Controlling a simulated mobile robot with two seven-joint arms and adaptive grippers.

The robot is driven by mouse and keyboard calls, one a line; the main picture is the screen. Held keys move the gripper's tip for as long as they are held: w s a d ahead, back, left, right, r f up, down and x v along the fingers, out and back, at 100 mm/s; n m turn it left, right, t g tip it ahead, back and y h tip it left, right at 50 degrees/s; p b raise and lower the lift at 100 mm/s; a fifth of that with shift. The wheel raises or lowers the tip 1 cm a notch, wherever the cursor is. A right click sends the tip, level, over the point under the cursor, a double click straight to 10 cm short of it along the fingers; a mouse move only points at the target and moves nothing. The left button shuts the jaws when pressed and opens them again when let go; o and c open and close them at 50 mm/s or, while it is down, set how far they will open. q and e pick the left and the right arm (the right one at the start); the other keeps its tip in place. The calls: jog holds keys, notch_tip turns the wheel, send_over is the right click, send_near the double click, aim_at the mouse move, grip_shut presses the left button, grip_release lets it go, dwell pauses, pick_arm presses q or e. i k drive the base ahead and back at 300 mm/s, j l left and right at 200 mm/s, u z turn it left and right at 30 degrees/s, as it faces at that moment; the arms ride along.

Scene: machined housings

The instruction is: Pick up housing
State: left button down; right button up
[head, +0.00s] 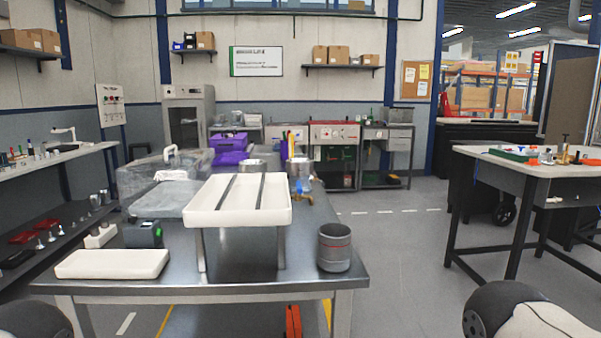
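A dark grey cylinder with a red ring around it, which looks like the housing (333,252), stands upright at the right end of the steel table (230,272). Its top looks open. Nothing touches it. Two more metal cylindrical parts, one at the back of the table (299,168) and one beside it (252,166), are partly hidden behind a white tray; I cannot tell whether they are housings. Parts of my arms show at the bottom left and bottom right corners. Neither gripper is in view.
The white tray (207,215) with two dark slots stands on legs left of the cylinder. A flat white block (112,264) lies at the front left, near a dark device with a green display (143,235). A clear-covered box (165,172) stands behind.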

aim_at(300, 169)
jog(key=i+l+u, duration=0.35)
jog(key=l, duration=0.25)
jog(key=i+l+u, duration=0.15)
jog(key=l, duration=0.2)
jog(key=i+l+u, duration=0.15)
jog(key=l, duration=0.2)
